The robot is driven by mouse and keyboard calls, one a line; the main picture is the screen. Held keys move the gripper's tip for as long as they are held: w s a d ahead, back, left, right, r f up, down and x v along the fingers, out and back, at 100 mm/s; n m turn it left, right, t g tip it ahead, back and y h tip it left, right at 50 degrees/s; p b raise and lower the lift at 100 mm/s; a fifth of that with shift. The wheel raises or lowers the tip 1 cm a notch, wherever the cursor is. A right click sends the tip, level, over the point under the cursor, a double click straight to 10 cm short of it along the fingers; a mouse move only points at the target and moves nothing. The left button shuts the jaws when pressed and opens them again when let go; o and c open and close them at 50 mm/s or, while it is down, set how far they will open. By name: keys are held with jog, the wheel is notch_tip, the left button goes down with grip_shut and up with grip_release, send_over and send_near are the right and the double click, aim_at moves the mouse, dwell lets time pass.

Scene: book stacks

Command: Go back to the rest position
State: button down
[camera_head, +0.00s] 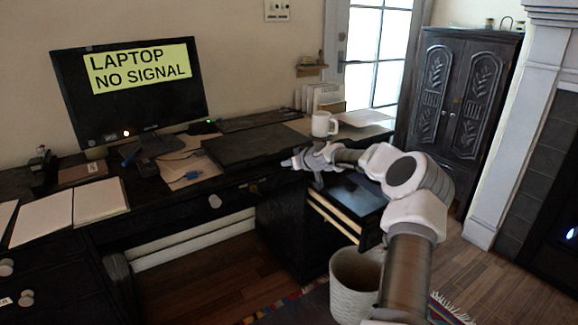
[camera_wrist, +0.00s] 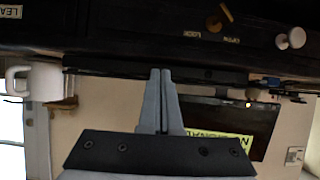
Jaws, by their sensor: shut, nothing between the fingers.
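My gripper (camera_head: 290,163) is at the end of my arm, which reaches from the lower right toward the front edge of the dark desk (camera_head: 160,205). In the wrist view the two grey fingers (camera_wrist: 160,74) lie together, with nothing between them. The wrist picture is upside down, with the desk front along its top. The gripper is in front of the closed dark laptop (camera_head: 250,147), and I cannot tell whether it is above the desk edge or just short of it.
A monitor (camera_head: 130,95) reads "LAPTOP NO SIGNAL". A white mug (camera_head: 324,124) stands on the desk, right of the laptop. An open drawer (camera_head: 345,205) and a pale basket (camera_head: 355,275) are below my arm. A carved cabinet (camera_head: 460,105) stands at right.

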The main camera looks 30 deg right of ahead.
jog(key=shift+s+f, duration=0.25)
jog(key=shift+s, duration=0.1)
jog(key=shift+a, duration=0.1)
jog(key=s+a+r+n+g+y, duration=0.1)
jog(key=s+a+r+n+g, duration=0.15)
jog(key=a, duration=0.85)
jog(key=s+a+r+n+g+y, duration=0.15)
jog(key=s+a+r, duration=0.25)
jog(key=a, duration=0.8)
jog(key=s+a+r+g+h, duration=0.2)
jog(key=s+a+r, duration=0.1)
jog(key=s+a, duration=0.35)
jog(key=s+a+r+m+g+h+p, duration=0.1)
jog(key=s+a+r, duration=0.15)
jog(key=s, duration=0.85)
jog(key=s+a+r+m+h, duration=0.15)
jog(key=s+r, duration=0.25)
jog(key=s, duration=0.7)
jog(key=s+d+f+m+y+b, duration=0.15)
jog(key=s+f, duration=0.25)
jog(key=s, duration=0.9)
notch_tip(320, 180, up, 25)
jog(key=p, duration=2.5)
jog(key=shift+w+a+m+p, duration=0.2)
jog(key=shift+m+p, duration=0.1)
jog(key=shift+m, duration=0.1)
